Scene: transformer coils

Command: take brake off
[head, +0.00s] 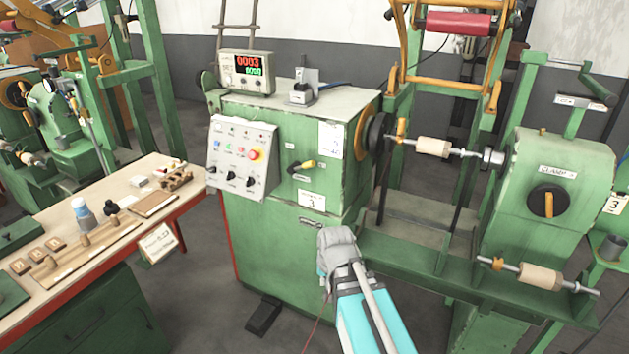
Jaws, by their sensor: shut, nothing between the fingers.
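The green winding machine (290,130) stands in the middle. A short lever with a yellow end (303,166) sits on its front face, above a small label; it may be the brake control, but the lettering is too small to read.
A spindle carries a pale coil former (433,147) between the machine and the green tailstock (555,195). Another former (540,276) is on a lower rod at the right. A workbench (100,250) with wooden parts stands at left. A black pedal (263,315) lies on the floor.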

